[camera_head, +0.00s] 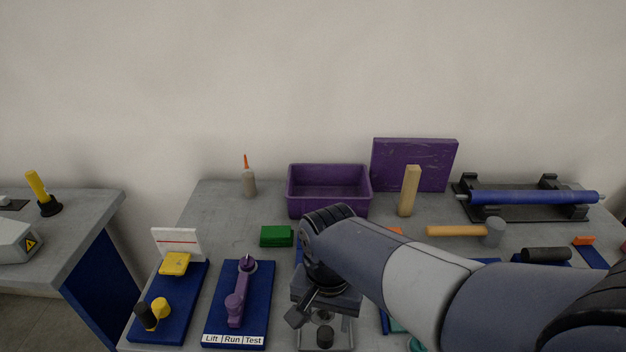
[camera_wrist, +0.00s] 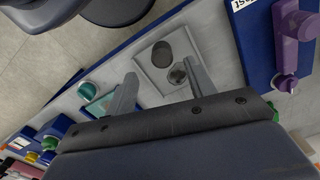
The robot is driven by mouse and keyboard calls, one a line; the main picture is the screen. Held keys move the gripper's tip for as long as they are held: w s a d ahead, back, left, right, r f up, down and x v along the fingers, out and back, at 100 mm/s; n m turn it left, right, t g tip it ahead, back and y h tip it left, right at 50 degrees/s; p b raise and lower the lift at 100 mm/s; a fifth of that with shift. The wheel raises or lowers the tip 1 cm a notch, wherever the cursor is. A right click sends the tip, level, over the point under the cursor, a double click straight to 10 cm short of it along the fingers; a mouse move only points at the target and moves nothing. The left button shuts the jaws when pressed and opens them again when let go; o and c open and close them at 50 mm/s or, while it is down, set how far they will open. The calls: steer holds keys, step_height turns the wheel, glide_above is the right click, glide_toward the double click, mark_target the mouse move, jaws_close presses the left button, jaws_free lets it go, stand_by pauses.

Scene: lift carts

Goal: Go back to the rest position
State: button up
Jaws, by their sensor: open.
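My gripper (camera_head: 322,303) hangs low over the front middle of the grey workbench, at the end of my arm, which reaches in from the right. In the wrist view its two fingers (camera_wrist: 160,86) stand apart with nothing held between them. Beyond the fingertips is a light grey fixture (camera_wrist: 150,72) with round dark parts; I cannot tell how near they are. The same fixture shows partly under my gripper in the head view (camera_head: 342,334). My arm hides part of the bench behind it.
Left of my gripper is a blue board (camera_head: 262,308) with a purple lever (camera_head: 239,293). A purple bin (camera_head: 328,205), an upright wooden block (camera_head: 409,191) and a mallet (camera_head: 458,231) stand or lie farther back. A blue roller (camera_head: 530,197) rests on a stand at right.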

mark_target(325, 334)
step_height(325, 334, down, 8)
steer(key=shift+w+f+b, duration=0.1)
steer(key=shift+w+b, duration=0.05)
steer(key=shift+b, duration=0.2)
steer(key=shift+w, duration=1.2)
steer(key=shift+w+r, duration=0.2)
steer(key=shift+w, duration=0.35)
steer(key=shift+s, duration=0.1)
